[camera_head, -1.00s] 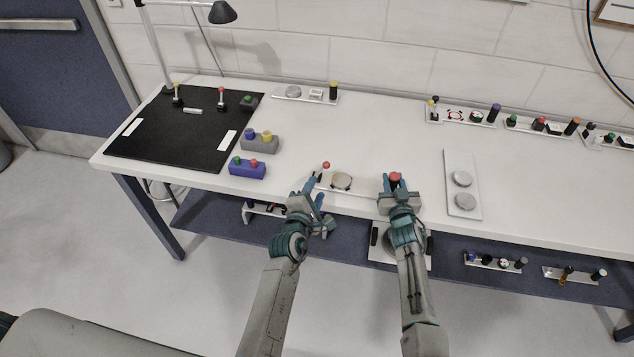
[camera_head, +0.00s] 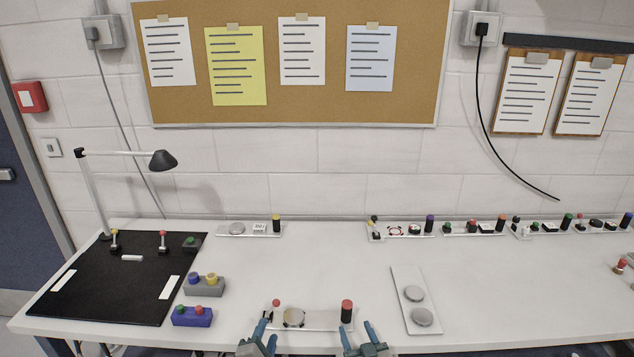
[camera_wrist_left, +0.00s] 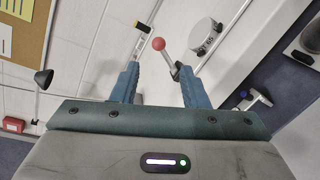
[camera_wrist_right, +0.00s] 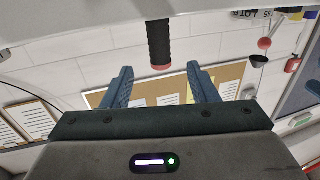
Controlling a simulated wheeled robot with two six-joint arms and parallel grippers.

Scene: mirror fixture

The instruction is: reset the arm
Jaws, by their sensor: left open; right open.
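A white plate (camera_head: 322,325) lies at the table's front edge. It bears a red-knobbed lever (camera_head: 276,303), a pale round disc (camera_head: 294,317) and a black cylinder with a red top (camera_head: 347,310). My left gripper (camera_head: 267,333) is open and empty at the plate's left end. In the left wrist view the red ball knob (camera_wrist_left: 158,43) shows just beyond its spread fingers (camera_wrist_left: 158,72). My right gripper (camera_head: 358,330) is open in front of the cylinder. In the right wrist view the black cylinder (camera_wrist_right: 159,42) shows beyond the open fingers (camera_wrist_right: 160,72). My arms are mostly below the head view.
A two-disc white plate (camera_head: 413,300) lies to the right. Blue (camera_head: 192,317) and grey (camera_head: 204,287) button boxes and a black mat (camera_head: 110,285) with a lamp (camera_head: 162,160) are at left. Several small fixtures line the back. The table's centre is clear.

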